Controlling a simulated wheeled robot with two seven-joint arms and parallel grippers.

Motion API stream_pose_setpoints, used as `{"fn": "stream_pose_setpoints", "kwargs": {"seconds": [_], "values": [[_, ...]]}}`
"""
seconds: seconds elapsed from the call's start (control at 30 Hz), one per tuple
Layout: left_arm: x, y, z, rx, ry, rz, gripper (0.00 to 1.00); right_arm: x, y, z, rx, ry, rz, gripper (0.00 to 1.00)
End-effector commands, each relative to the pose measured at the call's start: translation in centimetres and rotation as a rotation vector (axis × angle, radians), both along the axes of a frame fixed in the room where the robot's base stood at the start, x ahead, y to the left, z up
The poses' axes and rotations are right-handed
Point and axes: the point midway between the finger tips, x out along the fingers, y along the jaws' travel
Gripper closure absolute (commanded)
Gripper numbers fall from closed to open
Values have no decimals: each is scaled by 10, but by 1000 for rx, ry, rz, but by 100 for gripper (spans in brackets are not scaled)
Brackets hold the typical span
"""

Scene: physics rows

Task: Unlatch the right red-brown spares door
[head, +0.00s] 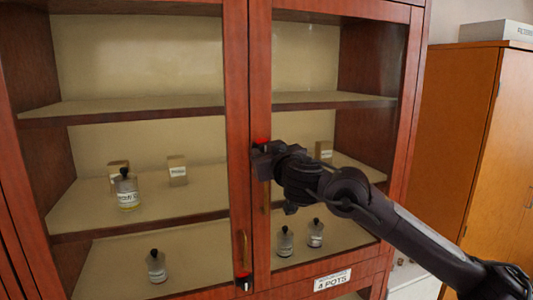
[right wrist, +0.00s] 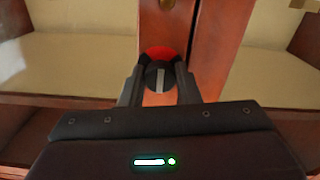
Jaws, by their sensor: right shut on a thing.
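The right red-brown door (head: 259,60) is glazed and looks closed against the left door (head: 236,60). Its latch is a black knob (right wrist: 158,77) with a pale stripe, over a red disc (right wrist: 160,53). In the right wrist view the stripe runs upright. My right gripper (head: 262,152) is shut on this knob, one finger on each side; it also fills the lower part of the right wrist view (right wrist: 159,82). In the head view the gripper hides most of the knob, and only some red (head: 262,141) shows above it. My left gripper is not in view.
A second black and red latch (head: 243,281) sits low on the left door. A brass handle (head: 244,250) is above it. Jars and small boxes stand on shelves behind the glass. A label (head: 332,280) is below the right door. An orange-brown cupboard (head: 470,130) stands at right.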

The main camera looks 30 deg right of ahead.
Motion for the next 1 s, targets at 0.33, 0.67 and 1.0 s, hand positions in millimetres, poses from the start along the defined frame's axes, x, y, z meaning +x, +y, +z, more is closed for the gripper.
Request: {"fn": "stream_pose_setpoints", "kwargs": {"seconds": [0.33,0.67,1.0], "values": [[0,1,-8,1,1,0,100,0,-1,-1,-145,34,-1,93],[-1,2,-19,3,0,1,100,0,-1,-1,-436,104,0,93],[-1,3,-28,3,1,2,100,0,-1,0,-752,179,0,93]]}}
